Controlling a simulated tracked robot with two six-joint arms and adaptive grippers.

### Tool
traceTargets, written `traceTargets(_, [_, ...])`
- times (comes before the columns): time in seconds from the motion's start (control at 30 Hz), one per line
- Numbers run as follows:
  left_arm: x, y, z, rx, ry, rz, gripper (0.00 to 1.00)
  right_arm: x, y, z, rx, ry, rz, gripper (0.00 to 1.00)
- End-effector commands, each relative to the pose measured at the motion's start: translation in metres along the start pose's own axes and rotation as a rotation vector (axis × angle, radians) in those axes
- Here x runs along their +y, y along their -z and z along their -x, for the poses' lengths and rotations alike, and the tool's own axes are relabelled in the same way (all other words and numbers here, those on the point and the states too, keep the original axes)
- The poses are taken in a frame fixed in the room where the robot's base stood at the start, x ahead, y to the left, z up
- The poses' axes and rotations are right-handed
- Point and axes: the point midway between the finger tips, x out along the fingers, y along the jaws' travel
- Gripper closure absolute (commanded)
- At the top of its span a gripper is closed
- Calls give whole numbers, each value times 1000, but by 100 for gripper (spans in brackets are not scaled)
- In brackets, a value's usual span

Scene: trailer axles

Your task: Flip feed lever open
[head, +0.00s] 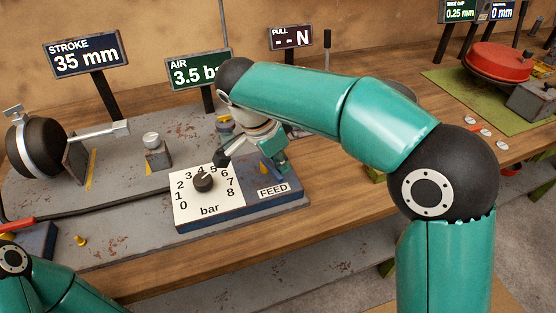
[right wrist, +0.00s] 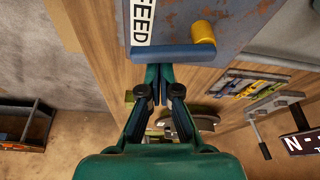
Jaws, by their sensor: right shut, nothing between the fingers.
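The FEED label (head: 273,190) is on the front right of the control box (head: 240,218), beside the bar dial (head: 203,182). My left gripper is out of view.
Signs read STROKE 35 mm (head: 87,55), AIR 3.5 (head: 197,70) and PULL with dashes (head: 291,37). A black cylinder in a metal band (head: 38,147) stands at left. A red round part (head: 498,60) lies on a green mat at right. The bench front (head: 345,197) is clear.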

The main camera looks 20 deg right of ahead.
Motion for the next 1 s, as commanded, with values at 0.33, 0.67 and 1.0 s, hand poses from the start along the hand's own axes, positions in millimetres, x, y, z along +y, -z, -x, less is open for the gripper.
traceTargets(0.33, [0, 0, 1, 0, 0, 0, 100, 3, -8, 3, 0, -39, -113, 100])
traceTargets(0.67, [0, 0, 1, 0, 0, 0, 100, 3, -10, 3, -2, -39, -112, 100])
traceTargets(1.0, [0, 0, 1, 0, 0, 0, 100, 3, -11, 3, -5, -39, -110, 100])
